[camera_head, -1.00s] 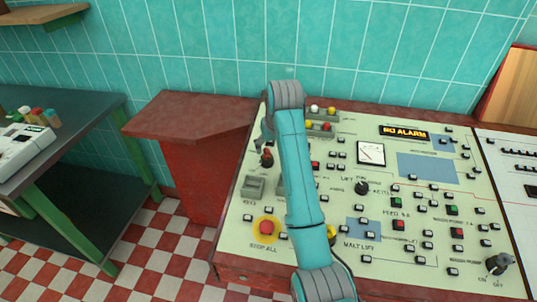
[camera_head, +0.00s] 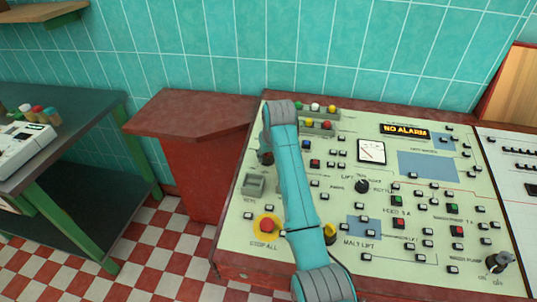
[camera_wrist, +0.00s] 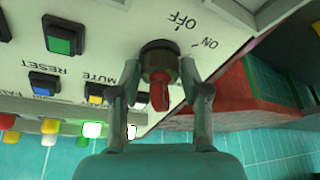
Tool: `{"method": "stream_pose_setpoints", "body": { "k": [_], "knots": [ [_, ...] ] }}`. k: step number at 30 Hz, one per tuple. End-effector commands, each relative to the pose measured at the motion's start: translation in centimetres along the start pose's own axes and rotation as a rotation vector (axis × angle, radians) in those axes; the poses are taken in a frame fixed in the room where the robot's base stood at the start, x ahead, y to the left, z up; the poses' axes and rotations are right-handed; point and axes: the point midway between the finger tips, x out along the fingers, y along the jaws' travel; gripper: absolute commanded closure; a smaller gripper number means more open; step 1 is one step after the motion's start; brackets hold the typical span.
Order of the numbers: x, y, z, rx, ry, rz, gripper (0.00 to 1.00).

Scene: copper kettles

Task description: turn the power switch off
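The power switch (camera_wrist: 160,90) shows in the wrist view as a round dark base with a red handle, with OFF and ON printed beside it on the pale panel. My gripper (camera_wrist: 159,78) has one finger on each side of the switch. The fingers stand apart around it, and gaps show between them and the red handle. I cannot tell whether either finger touches the dark base. In the head view my arm and gripper hide most of the switch near the panel's left edge. I cannot tell which label the handle points to.
The sloped control panel (camera_head: 345,205) carries many buttons, a dial gauge (camera_head: 371,151) and a lit NO ALARM display (camera_head: 404,131). A red cabinet (camera_head: 195,170) stands left. Coloured lamps (camera_wrist: 92,130) are close by.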

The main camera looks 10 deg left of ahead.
Motion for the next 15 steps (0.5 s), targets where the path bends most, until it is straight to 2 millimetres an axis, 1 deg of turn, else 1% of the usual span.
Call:
{"method": "stream_pose_setpoints", "body": {
  "k": [1, 2, 3, 4, 15],
  "knots": [
    [-0.01, 0.00, 0.00, 0.000, 0.000, 0.000, 0.74],
    [-0.01, 0.00, 0.00, 0.000, 0.000, 0.000, 0.81],
    [-0.01, 0.00, 0.00, 0.000, 0.000, 0.000, 0.91],
    [-0.01, 0.00, 0.00, 0.000, 0.000, 0.000, 0.94],
    [-0.01, 0.04, -0.01, -0.026, 0.000, -0.011, 0.94]
  ]
}}
